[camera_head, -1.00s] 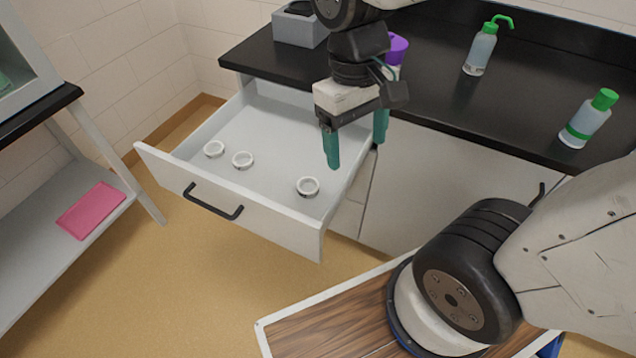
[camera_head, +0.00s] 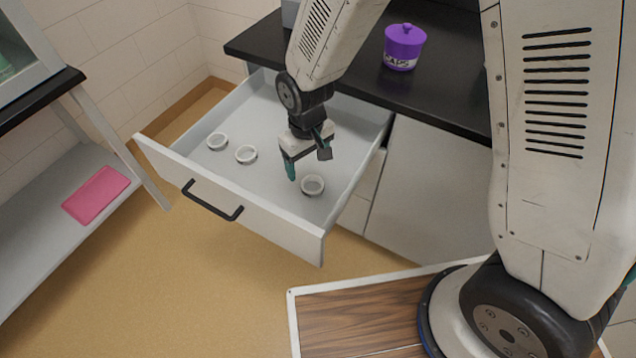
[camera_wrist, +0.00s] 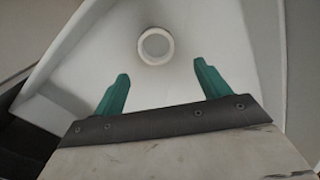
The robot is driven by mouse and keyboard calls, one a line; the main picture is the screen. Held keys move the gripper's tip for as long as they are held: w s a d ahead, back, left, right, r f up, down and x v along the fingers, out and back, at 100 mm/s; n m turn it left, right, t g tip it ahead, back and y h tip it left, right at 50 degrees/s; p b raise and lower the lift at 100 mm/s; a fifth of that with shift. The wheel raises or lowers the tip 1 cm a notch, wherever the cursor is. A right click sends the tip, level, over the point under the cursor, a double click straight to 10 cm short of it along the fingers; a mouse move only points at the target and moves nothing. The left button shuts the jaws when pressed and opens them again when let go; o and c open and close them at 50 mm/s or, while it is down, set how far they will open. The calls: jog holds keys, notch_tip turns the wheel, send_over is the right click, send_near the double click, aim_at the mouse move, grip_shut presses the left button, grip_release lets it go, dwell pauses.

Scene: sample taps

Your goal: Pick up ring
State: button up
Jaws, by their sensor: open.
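Three small white rings lie on the floor of an open white drawer (camera_head: 268,190). The right ring (camera_head: 313,185) lies nearest my gripper. The middle ring (camera_head: 246,154) and the left ring (camera_head: 217,141) lie further left. My gripper (camera_head: 300,172) points down inside the drawer area, just behind and left of the right ring, its teal fingers apart and empty. In the wrist view one ring (camera_wrist: 156,46) lies ahead of the fingertips (camera_wrist: 163,78), roughly centred between them and not touched. One finger is partly hidden in the head view.
The drawer's front panel with a black handle (camera_head: 212,201) and its side walls stand around the rings. A black counter (camera_head: 440,95) with a purple lidded jar (camera_head: 404,47) is behind. A pink item (camera_head: 97,195) lies on a shelf at left.

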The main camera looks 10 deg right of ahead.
aim_at(311, 187)
jog(key=f, duration=0.6)
jog(key=shift+s+d+f, duration=0.1)
jog(key=shift+d+f, duration=0.15)
jog(key=shift+f, duration=0.15)
jog(key=c, duration=1)
